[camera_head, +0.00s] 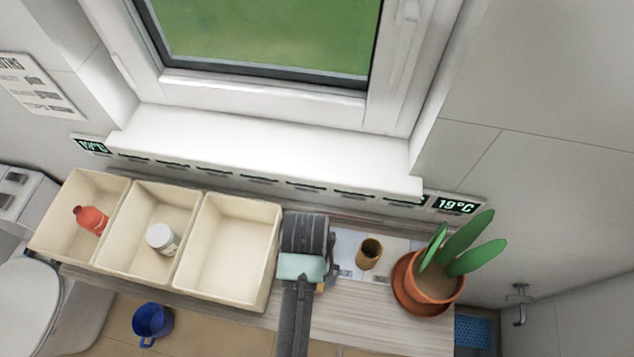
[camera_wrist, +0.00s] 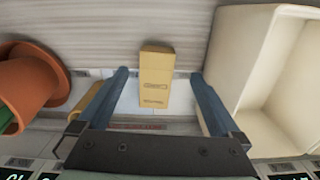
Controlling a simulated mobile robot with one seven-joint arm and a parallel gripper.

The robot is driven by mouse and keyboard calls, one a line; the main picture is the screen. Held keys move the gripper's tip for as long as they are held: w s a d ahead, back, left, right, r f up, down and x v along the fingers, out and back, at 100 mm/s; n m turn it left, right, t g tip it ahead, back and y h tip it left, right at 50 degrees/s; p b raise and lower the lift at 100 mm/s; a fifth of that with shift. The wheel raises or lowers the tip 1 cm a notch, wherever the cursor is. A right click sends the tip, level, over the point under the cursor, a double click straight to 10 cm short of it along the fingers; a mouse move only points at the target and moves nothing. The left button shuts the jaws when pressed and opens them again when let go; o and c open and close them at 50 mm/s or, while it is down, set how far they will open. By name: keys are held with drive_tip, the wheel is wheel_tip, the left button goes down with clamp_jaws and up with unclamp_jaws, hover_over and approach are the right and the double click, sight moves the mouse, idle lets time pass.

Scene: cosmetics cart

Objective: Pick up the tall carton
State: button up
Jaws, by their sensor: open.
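The tall carton (camera_wrist: 155,92) is a yellow box with small dark print, in the middle of the wrist view. My gripper (camera_wrist: 158,76) is open, with one blue-grey finger on each side of the carton and a visible gap on both sides. In the head view my gripper (camera_head: 304,262) is over the counter, just right of the rightmost bin. There the arm and gripper hide nearly all of the carton.
Three cream bins stand on the left; the right one (camera_head: 231,197) is empty. The others hold a red bottle (camera_head: 91,219) and a white jar (camera_head: 161,238). A brown cylinder (camera_head: 369,252) and a potted plant (camera_head: 412,290) stand to the right. A blue mug (camera_head: 152,321) is below.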

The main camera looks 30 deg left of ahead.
drive_tip(key=shift+w+d+f+p, duration=0.1)
drive_tip(key=shift+f+p, duration=0.1)
drive_tip(key=shift+f, duration=0.95)
drive_tip(key=shift+w+f+p, duration=0.15)
drive_tip(key=shift+f+p, duration=0.05)
drive_tip(key=shift+f, duration=1)
drive_tip(key=shift+w+d+f+p, duration=0.1)
drive_tip(key=shift+f+p, duration=0.1)
drive_tip(key=shift+f, duration=0.95)
drive_tip(key=shift+c, duration=0.3)
drive_tip(key=c, duration=1.3)
